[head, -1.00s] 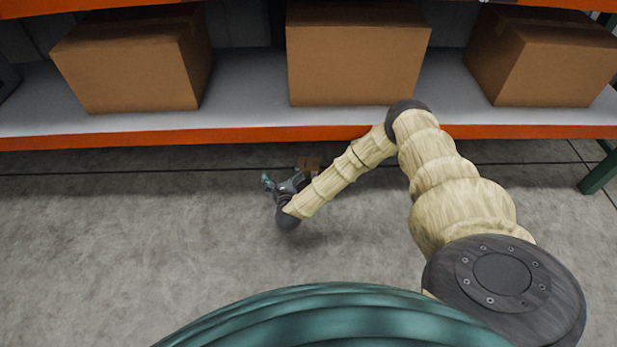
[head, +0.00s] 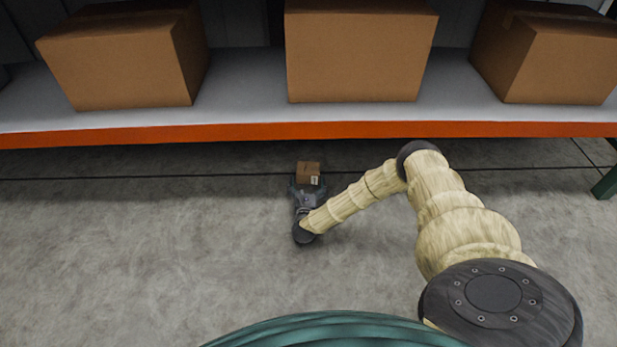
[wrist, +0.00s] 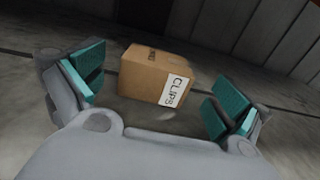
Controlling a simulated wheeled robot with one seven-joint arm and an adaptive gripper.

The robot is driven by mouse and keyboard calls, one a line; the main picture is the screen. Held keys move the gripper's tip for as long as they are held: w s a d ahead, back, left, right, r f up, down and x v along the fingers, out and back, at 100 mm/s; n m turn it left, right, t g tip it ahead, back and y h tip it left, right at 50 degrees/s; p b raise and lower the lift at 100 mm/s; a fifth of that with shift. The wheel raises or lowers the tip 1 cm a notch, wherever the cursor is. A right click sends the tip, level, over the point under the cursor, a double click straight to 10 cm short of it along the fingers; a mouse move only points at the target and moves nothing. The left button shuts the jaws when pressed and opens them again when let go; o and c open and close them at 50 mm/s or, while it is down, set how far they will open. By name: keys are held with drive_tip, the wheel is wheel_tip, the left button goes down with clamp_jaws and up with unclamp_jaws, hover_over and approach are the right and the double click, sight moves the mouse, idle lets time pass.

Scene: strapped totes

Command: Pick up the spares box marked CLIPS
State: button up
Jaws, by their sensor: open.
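The spares box (head: 308,172) is a small brown carton on the floor, below the front edge of the shelf. In the wrist view the box (wrist: 151,76) shows a white label reading CLIPS on its near face. My gripper (head: 307,187) is just on the near side of the box in the head view. In the wrist view my gripper (wrist: 160,98) is open, with one teal-padded finger to each side of the box. The box looks a little beyond the fingertips, with a gap on both sides; I cannot tell the exact depth.
A shelf with an orange front beam (head: 250,133) runs above and beyond the small box. Large cartons (head: 355,52) stand on it. A green rack post (head: 606,178) is at the right. The grey floor (head: 130,240) at left is clear.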

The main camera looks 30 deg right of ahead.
sight(309, 168)
drive_tip(key=shift+w+d+f, duration=0.2)
drive_tip(key=shift+w+d, duration=0.15)
drive_tip(key=shift+w, duration=0.1)
drive_tip(key=b+x, duration=0.3)
drive_tip(key=x, duration=0.2)
drive_tip(key=shift+w+d+f, duration=0.1)
drive_tip(key=shift+w+d, duration=0.05)
drive_tip(key=shift+d, duration=0.05)
drive_tip(key=shift+w+d, duration=0.25)
drive_tip(key=shift+w, duration=0.2)
drive_tip(key=shift+c, duration=0.4)
drive_tip(key=c, duration=0.9)
